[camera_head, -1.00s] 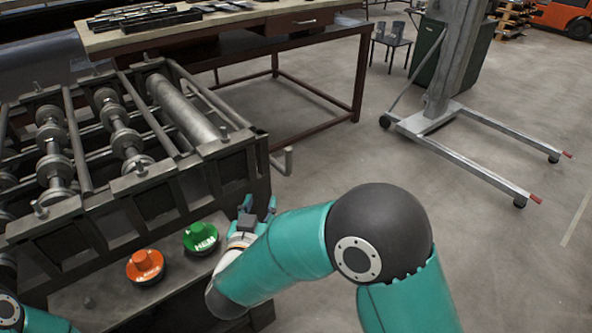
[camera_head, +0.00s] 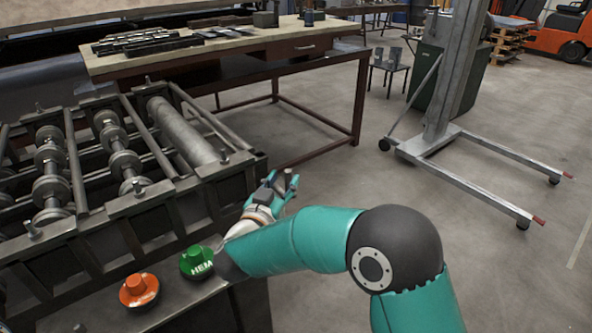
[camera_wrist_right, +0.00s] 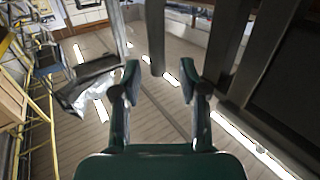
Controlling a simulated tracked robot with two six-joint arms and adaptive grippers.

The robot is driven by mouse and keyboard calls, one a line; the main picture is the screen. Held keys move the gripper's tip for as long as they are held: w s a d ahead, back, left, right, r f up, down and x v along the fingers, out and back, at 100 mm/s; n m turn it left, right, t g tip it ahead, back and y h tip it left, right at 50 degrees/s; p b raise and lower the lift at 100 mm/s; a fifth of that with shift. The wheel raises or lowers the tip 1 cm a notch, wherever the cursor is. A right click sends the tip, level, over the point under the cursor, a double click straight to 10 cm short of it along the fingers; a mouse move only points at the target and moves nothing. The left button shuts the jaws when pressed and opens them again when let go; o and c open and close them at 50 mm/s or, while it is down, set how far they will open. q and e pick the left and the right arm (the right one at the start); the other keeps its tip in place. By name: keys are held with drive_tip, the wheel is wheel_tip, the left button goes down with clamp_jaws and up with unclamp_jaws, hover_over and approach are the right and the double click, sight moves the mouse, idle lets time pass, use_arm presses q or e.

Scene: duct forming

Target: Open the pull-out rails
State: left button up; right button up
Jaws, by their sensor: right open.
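The roll-forming machine (camera_head: 150,205) stands at the left in the head view, with rollers and long bars across its top. Thin rods (camera_head: 205,117) run beside its last large roller (camera_head: 182,132); I cannot tell for sure whether these are the pull-out rails. My right gripper (camera_head: 281,182) is open and empty just off the machine's right end. In the right wrist view the open fingers (camera_wrist_right: 160,75) show with a grey bar (camera_wrist_right: 155,38) hanging between and beyond them; contact cannot be told. A wider grey bar (camera_wrist_right: 222,45) is right of it. My left gripper is out of view.
A green HEM button (camera_head: 196,262) and an orange button (camera_head: 139,290) sit on the machine's front ledge, close to my right forearm. A workbench (camera_head: 300,45) stands behind. A wheeled lift (camera_head: 440,130) is at the right. Floor between is clear.

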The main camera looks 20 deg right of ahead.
sight(286, 176)
drive_tip(key=shift+x, duration=1.8)
clamp_jaws()
